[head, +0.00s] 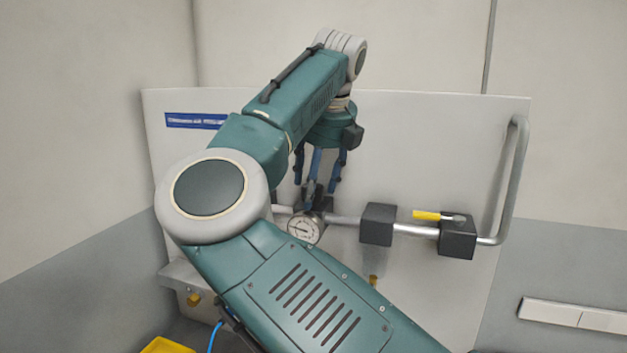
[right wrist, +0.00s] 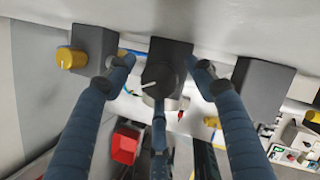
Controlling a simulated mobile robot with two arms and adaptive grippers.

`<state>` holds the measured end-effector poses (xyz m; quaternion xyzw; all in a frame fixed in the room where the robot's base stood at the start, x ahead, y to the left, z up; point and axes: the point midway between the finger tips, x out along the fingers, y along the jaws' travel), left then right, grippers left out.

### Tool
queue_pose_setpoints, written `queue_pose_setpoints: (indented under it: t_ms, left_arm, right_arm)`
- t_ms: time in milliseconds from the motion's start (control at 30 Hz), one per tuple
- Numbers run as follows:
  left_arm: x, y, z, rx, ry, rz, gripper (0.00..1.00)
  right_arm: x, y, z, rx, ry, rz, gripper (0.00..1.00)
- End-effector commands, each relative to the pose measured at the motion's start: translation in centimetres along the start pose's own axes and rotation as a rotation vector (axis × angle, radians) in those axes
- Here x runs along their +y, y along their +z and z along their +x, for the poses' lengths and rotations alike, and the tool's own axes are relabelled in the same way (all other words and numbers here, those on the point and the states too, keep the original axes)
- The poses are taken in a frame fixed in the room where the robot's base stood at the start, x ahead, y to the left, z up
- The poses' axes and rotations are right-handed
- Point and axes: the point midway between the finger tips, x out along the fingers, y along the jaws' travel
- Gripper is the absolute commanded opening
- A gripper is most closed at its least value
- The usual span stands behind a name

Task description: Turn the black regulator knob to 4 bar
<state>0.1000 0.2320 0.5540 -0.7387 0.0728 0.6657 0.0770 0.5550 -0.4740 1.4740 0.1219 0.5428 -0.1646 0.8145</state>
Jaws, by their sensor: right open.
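The black regulator knob (right wrist: 163,72) shows in the right wrist view, with a white pointer line on its face. It sits on a dark block. My right gripper (right wrist: 160,80) is open, with two fingers on either side of the knob and a third below it in the picture. I cannot tell whether any finger touches the knob. In the head view the right gripper (head: 318,190) points down over the regulator, and its fingers partly hide the knob. The round white gauge (head: 304,228) is just below; its scale is too small to read. My left gripper is not in view.
A grey pipe runs right from the regulator through a dark block (head: 377,224) to a valve with a yellow handle (head: 427,215). A bent pipe (head: 514,165) rises at the panel's right. A red container (right wrist: 125,146) shows lower left in the right wrist view.

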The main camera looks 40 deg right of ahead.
Motion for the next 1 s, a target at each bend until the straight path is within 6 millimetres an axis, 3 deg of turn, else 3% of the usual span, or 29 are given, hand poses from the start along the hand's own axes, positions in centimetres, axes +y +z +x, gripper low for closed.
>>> queue_pose_setpoints:
  t_ms: [100, 300, 500, 1000]
  left_arm:
    - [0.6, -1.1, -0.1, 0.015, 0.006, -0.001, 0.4]
    - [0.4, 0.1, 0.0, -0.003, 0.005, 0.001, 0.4]
    - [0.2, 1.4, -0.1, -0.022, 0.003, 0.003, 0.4]
    - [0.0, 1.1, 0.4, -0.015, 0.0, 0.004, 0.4]
  right_arm:
    - [0.0, 0.0, 0.2, -0.001, 0.0, 0.0, 0.54]
    - [0.0, 0.0, 0.3, 0.0, 0.0, 0.0, 0.52]
    - [0.0, 0.0, 0.2, -0.002, -0.001, 0.0, 0.12]
    - [0.0, 0.1, 0.2, -0.009, -0.045, 0.095, 0.12]
